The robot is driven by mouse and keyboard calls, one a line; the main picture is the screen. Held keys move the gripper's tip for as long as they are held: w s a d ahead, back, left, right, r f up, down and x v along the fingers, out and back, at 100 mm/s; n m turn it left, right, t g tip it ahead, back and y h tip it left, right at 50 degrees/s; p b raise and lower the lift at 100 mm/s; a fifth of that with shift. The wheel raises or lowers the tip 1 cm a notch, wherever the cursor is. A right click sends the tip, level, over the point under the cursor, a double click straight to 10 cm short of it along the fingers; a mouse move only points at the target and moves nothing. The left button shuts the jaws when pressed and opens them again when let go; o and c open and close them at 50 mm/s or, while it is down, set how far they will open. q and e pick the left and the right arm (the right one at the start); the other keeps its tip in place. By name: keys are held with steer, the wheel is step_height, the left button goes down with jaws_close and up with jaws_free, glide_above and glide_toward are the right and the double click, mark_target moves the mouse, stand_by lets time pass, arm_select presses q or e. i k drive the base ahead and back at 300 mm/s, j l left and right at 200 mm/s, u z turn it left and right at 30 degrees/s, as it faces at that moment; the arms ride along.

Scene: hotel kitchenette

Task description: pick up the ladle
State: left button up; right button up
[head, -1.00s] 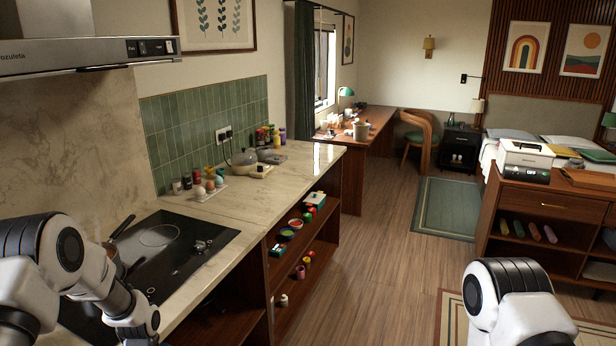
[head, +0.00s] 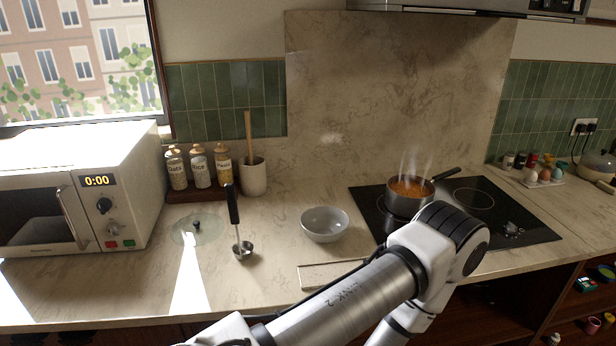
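The ladle (head: 233,207) is on the counter left of centre in the head view. One of my arms crosses the lower middle, in front of the counter's front part and to the right of the ladle. Neither gripper shows in this view.
A glass lid (head: 197,229) lies left of the ladle, near the microwave (head: 80,190). Behind are jars (head: 199,168) and a utensil crock (head: 252,178). A steaming pot (head: 409,196) sits on the cooktop (head: 530,225). A flat board (head: 318,273) is partly behind my arm.

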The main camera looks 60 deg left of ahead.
mark_target(243, 250)
steer(key=u, duration=2.3)
